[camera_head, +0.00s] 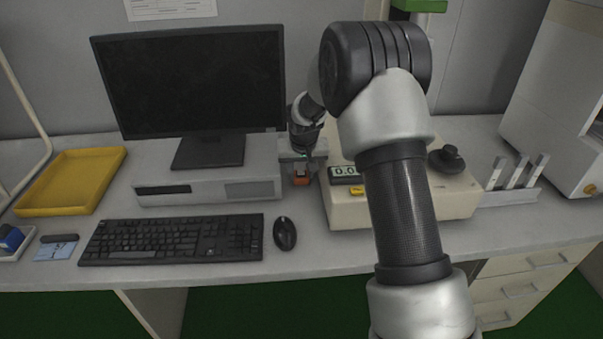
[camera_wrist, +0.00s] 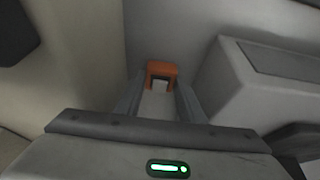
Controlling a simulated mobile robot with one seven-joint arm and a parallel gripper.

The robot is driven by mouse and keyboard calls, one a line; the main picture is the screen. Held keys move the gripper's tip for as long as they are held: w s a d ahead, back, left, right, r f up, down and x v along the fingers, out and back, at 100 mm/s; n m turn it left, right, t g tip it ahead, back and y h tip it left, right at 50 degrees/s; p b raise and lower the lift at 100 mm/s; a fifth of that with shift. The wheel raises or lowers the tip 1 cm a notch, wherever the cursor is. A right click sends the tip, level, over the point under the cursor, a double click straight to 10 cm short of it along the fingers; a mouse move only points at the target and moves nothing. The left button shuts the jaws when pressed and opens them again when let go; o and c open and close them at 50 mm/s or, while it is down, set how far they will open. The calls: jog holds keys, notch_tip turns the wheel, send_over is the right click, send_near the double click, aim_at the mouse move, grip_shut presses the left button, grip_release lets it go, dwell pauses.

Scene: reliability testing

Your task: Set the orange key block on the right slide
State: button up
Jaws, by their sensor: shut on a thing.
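The orange key block (camera_head: 301,177) is small and sits between the fingers of my gripper (camera_head: 302,168) in the head view. The wrist view shows the orange block (camera_wrist: 162,69) as an arch shape at the tips of my gripper (camera_wrist: 160,92), which is shut on it. The gripper holds the block in the narrow gap between the grey computer case and the beige balance. Whether the block touches the desk cannot be told. Three upright pale strips (camera_head: 517,170) stand in a white holder at the right; I cannot tell whether they are the slides.
The computer case (camera_head: 211,182) with its monitor (camera_head: 190,80) is left of the gripper. The balance (camera_head: 452,196) is close on its right. A mouse (camera_head: 285,233) and keyboard (camera_head: 172,239) lie in front. A yellow tray (camera_head: 71,181) is far left. My forearm hides part of the balance.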

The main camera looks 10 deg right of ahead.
jog(key=shift+f, duration=0.1)
jog(key=o, duration=0.6)
jog(key=shift+f, duration=0.1)
jog(key=shift+o, duration=1)
